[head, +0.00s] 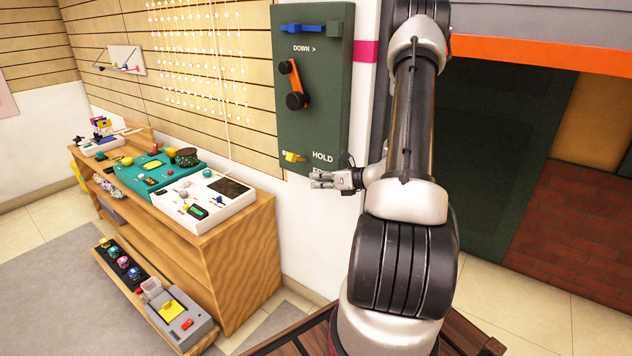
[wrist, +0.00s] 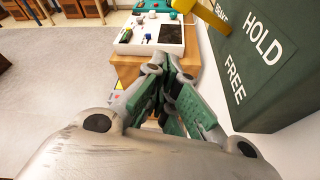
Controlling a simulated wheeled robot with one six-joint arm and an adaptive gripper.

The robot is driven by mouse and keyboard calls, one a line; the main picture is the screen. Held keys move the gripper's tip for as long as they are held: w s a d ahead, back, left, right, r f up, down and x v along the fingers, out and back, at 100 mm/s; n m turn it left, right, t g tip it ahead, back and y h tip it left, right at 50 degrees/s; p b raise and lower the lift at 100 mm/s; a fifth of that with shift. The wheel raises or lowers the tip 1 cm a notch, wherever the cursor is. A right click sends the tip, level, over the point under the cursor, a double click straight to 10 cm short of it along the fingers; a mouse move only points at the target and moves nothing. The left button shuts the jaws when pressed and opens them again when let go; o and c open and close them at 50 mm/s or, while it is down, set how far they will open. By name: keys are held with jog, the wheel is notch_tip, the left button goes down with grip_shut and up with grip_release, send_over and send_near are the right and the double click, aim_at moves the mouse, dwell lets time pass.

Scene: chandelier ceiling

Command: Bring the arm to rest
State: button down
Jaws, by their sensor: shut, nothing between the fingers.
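My gripper (head: 322,180) is at the end of my bent arm in the head view, just below the lower edge of a dark green wall panel (head: 338,75). It points left and is empty. In the wrist view my gripper (wrist: 172,80) has its green-padded fingers close together, with nothing between them. The panel (wrist: 265,105) fills the right side there, with the words HOLD and FREE. A yellow lever (head: 295,157) sticks out at the panel's lower left; it also shows at the top of the wrist view (wrist: 212,15). The gripper appears apart from the lever.
A wooden bench (head: 240,255) holds a white control box (head: 203,200) and a teal box (head: 157,175). A grey device (head: 178,312) sits on its low shelf. An orange lever (head: 295,85) is on the panel. Floor (head: 60,275) at left is clear.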

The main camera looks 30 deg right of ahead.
dwell(0.3)
jog(key=s+a+n+g+y, duration=0.2)
jog(key=s+a+n+g, duration=0.2)
jog(key=s+n, duration=0.3)
jog(key=s+a+n+g+y, duration=0.1)
jog(key=s+a+n+g, duration=0.35)
jog(key=s, duration=0.35)
jog(key=s+r+n+g+h, duration=0.4)
jog(key=s+r+n+h, duration=0.4)
jog(key=s+r+n, duration=0.7)
jog(key=w+a+r+n+t+h, duration=0.1)
jog(key=a+r+n+t, duration=0.3)
jog(key=r+n, duration=0.3)
notch_tip(320, 180, up, 2)
jog(key=shift+w+a+r+n, duration=0.1)
jog(key=shift+w+a+n, duration=0.1)
jog(key=shift+a+n, duration=0.2)
